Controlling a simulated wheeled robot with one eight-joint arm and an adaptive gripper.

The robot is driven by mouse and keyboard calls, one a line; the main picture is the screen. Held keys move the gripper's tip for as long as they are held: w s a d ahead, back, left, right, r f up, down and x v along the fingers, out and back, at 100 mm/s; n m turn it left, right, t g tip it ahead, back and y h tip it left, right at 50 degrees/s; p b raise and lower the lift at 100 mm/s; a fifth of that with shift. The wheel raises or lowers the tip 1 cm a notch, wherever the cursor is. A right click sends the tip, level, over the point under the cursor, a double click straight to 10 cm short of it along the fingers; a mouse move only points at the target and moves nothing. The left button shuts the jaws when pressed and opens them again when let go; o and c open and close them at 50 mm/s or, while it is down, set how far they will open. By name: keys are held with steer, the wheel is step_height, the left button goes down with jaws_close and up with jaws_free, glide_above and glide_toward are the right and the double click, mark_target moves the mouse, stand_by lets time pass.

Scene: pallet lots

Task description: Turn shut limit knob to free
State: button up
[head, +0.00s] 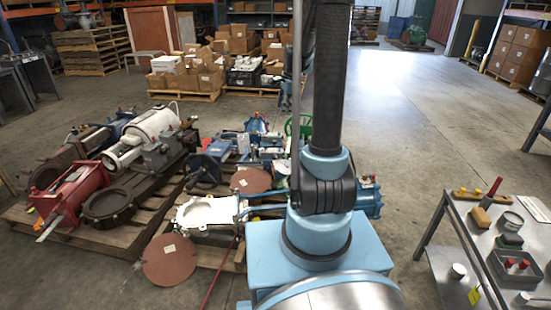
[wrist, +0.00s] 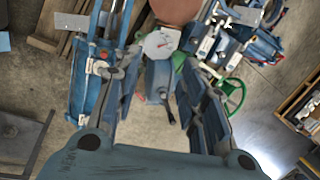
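I cannot tell whether this dial is the shut limit knob, and no label can be read. My gripper (wrist: 155,75) shows its two fingers spread wide, with nothing held between them. A blue actuator body (wrist: 85,85) with a grey fitting lies beside the left finger. In the head view, my arm hides the gripper and part of the equipment behind it.
A green handwheel (wrist: 233,95) lies right of my fingers. Pallets at left carry a white actuator (head: 150,132), a red actuator (head: 67,195) and brown discs (head: 170,259). A metal bench (head: 480,258) with small items stands at right. Open floor (head: 420,130) lies beyond.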

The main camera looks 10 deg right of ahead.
steer(key=w+d+f+m, duration=0.2)
steer(key=w+f+m, duration=0.5)
steer(key=w+f, duration=0.7)
steer(key=m, duration=0.7)
glide_toward(275, 156)
steer(key=shift+t+y, duration=0.4)
steer(key=x, duration=0.8)
steer(key=shift+s+d+f, duration=0.1)
steer(key=shift+d+f, duration=0.1)
steer(key=shift+f, duration=0.35)
steer(key=c, duration=0.8)
steer(key=shift+o, duration=0.2)
steer(key=shift+d, duration=0.1)
